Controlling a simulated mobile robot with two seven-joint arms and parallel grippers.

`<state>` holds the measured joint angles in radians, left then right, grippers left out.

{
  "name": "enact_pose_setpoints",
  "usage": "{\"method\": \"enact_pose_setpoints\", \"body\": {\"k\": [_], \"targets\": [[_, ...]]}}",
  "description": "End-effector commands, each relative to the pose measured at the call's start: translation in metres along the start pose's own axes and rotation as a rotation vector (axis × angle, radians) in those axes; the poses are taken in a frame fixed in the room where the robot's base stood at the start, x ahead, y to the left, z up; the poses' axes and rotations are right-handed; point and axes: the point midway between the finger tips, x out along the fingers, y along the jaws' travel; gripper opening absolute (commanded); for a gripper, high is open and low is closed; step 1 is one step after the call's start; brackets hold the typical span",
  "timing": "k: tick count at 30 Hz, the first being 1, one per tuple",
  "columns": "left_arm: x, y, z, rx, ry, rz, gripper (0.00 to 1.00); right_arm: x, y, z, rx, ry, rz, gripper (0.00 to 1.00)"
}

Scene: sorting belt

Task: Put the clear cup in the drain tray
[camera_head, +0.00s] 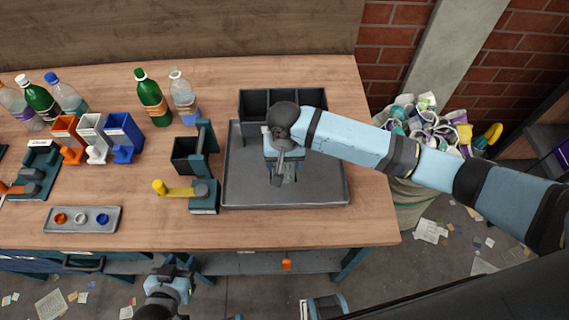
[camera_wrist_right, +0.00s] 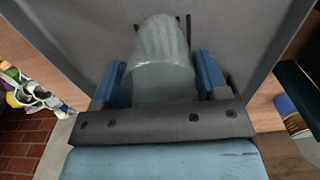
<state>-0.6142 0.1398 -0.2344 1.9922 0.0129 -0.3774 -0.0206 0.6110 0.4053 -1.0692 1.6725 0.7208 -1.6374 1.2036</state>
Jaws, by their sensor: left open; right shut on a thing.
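The clear cup (camera_wrist_right: 162,50) shows in the right wrist view, pale and see-through, between the two blue fingers of my right gripper (camera_wrist_right: 160,82). The gripper is shut on it. In the head view my right gripper (camera_head: 284,172) is over the grey drain tray (camera_head: 325,196), and my wrist hides the cup there. The tray's grey surface fills the background behind the cup in the wrist view; I cannot tell whether the cup touches it. My left gripper (camera_head: 174,268) is open and empty in front of the table's front edge, low in the head view.
A dark compartment bin (camera_head: 254,103) stands at the tray's back. Left of the tray are a stand with a yellow lever (camera_head: 178,191), several bottles (camera_head: 150,95), orange, white and blue holders (camera_head: 122,135) and a small ring tray (camera_head: 80,228). A full sack (camera_head: 412,200) stands right of the table.

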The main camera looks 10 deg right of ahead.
Motion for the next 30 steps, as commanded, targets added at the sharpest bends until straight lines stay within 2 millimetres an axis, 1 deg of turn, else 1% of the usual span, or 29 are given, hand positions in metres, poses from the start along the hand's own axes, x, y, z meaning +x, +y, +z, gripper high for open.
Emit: {"method": "enact_pose_setpoints", "body": {"k": [1, 4, 14, 15, 17, 18, 27, 30], "targets": [[0.000, 0.000, 0.000, 0.000, 0.000, 0.000, 0.43, 0.009, 0.000, 0.000, 0.001, -0.001, 0.001, 0.41], [0.000, 0.000, 0.000, 0.000, 0.000, 0.000, 0.43, 0.019, 0.000, 0.000, 0.000, -0.001, 0.001, 0.41], [-0.001, 0.000, -0.002, 0.000, 0.000, 0.000, 0.43, 0.021, 0.000, 0.000, 0.000, -0.001, -0.001, 0.41], [-0.001, 0.000, -0.002, 0.000, 0.000, 0.000, 0.43, 0.022, 0.000, 0.000, -0.001, -0.001, -0.001, 0.70], [-0.001, 0.000, -0.002, 0.000, 0.001, 0.000, 0.43, 0.022, 0.000, 0.000, -0.001, 0.000, -0.001, 0.84], [-0.001, 0.000, -0.002, 0.000, 0.001, 0.000, 0.43, 0.022, 0.000, 0.000, -0.001, 0.000, -0.001, 0.93], [0.000, 0.000, -0.001, 0.000, 0.002, 0.001, 0.43, 0.021, 0.000, 0.000, 0.000, 0.001, -0.001, 0.93], [0.000, 0.000, -0.001, 0.000, 0.002, 0.001, 0.43, 0.013, 0.000, 0.000, 0.000, 0.001, -0.001, 0.93]]}}
